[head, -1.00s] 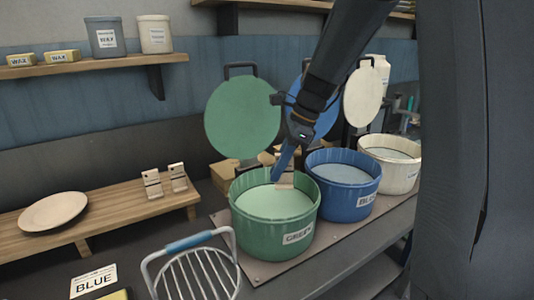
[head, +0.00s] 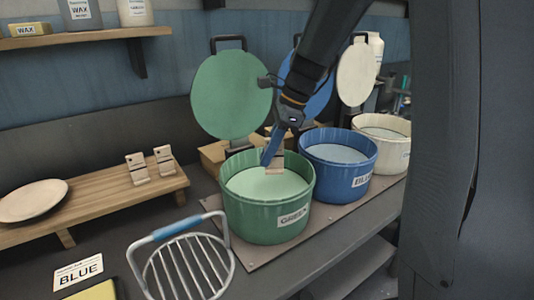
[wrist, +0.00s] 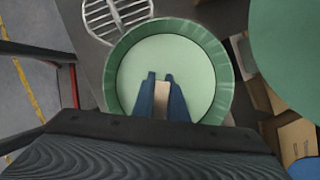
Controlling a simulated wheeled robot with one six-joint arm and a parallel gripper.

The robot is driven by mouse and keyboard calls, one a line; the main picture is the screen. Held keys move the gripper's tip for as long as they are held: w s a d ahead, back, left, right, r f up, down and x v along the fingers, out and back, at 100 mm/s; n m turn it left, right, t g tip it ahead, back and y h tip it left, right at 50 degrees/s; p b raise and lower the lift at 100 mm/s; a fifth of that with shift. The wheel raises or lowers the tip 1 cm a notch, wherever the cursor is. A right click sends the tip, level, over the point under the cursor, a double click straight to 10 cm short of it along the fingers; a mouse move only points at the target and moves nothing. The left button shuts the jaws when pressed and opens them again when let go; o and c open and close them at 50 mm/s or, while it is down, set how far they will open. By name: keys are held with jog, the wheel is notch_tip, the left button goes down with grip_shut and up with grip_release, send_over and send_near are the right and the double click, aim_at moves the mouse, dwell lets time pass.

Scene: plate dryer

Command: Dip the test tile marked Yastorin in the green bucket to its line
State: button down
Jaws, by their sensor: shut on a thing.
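My gripper (head: 268,160) is shut on a small pale tile (head: 275,157), pointing down over the back part of the green bucket (head: 258,222). In the wrist view the tile (wrist: 162,100) sits between the blue fingers, above the pale green liquid (wrist: 140,75). I cannot tell whether its lower end touches the liquid. Its mark and line are too small to read. The bucket is open and bears a GREEN label.
A blue bucket (head: 340,177) and a white bucket (head: 398,150) stand to the right. Lids stand upright behind. A wire rack (head: 187,268) stands in front. Two tiles (head: 150,165) stand on a wooden board with a plate (head: 30,203). A BLUE card (head: 78,272) lies front left.

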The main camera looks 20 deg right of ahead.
jog(key=shift+f+b, duration=0.65)
jog(key=shift+f, duration=0.1)
notch_tip(320, 180, down, 11)
jog(key=b, duration=0.3)
jog(key=shift+b, duration=0.4)
dwell(1.0)
jog(key=shift+f, duration=0.4)
dwell(0.7)
dwell(0.9)
jog(key=shift+r+p, duration=6.9)
jog(key=shift+r, duration=0.2)
